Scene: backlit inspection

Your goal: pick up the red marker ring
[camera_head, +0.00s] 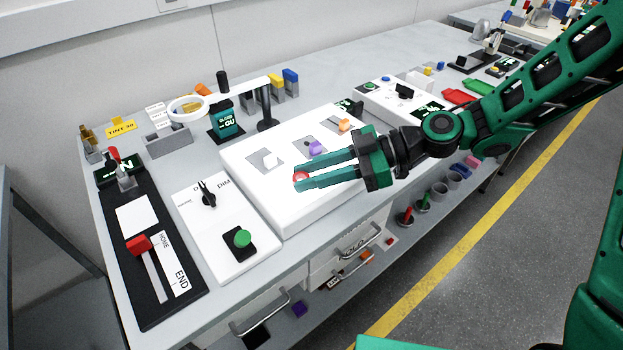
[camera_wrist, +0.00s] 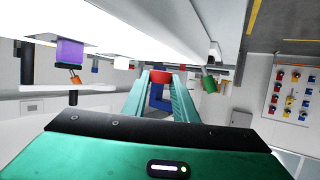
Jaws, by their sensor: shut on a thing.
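The red marker ring (camera_head: 301,177) is between the fingertips of my gripper (camera_head: 299,176), over the white light panel (camera_head: 258,203) in the head view. In the wrist view the ring (camera_wrist: 161,76) shows as a small red piece between the ends of the two green fingers (camera_wrist: 160,82). My gripper is shut on it. The ring is at or very near the panel surface; I cannot tell whether it touches. Part of the ring is hidden by the fingers.
A purple piece (camera_head: 315,148), an orange piece (camera_head: 344,124) and a white piece (camera_head: 269,160) stand on the same panel. A magnifier (camera_head: 188,107) on a stand is behind it. A green button (camera_head: 242,238) and a slider with a red knob (camera_head: 139,244) lie to the left.

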